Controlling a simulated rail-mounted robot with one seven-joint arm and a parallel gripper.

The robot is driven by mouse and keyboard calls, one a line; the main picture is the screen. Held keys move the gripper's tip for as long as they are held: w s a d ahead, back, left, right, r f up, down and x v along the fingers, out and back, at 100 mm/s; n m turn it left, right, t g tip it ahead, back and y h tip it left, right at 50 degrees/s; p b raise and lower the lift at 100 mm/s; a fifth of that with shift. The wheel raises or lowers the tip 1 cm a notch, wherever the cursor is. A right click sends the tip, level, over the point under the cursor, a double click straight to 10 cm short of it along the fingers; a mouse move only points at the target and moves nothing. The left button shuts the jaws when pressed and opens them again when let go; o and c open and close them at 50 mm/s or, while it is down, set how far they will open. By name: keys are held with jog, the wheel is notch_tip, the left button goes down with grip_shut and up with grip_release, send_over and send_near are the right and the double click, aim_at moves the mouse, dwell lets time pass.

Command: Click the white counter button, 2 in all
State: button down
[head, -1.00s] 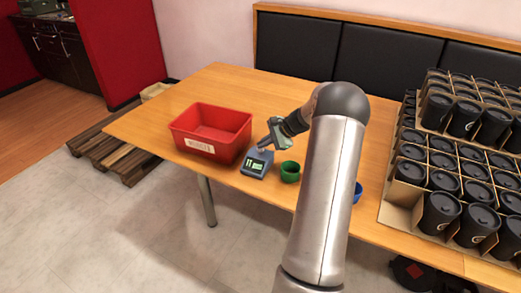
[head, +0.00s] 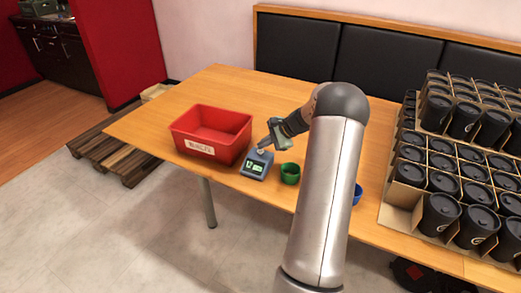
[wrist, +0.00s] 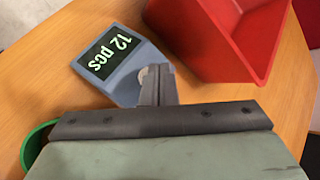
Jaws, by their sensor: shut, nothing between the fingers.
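The blue-grey counter (head: 257,163) stands on the table between the red bin and the green cup. Its dark display (wrist: 103,53) reads "12 pcs" in the wrist view. The round white button (wrist: 142,76) is on the counter's top, partly hidden by my fingers. My gripper (wrist: 157,72) is shut and empty, with its fingertips at the button in the picture. I cannot tell whether they touch it. In the head view my gripper (head: 265,146) is over the back part of the counter.
The red bin (head: 192,140) stands close left of the counter, and the green cup (head: 290,174) close right. A blue cup (head: 357,193) is partly behind my arm. Boxes of black cups (head: 455,165) fill the table's right end. The table (head: 250,90) is clear behind the bin.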

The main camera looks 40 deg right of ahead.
aim_at(263, 151)
jog(key=shift+r, duration=0.4)
jog(key=shift+r, duration=0.1)
jog(key=shift+r+p, duration=1.65)
jog(key=shift+r, duration=0.8)
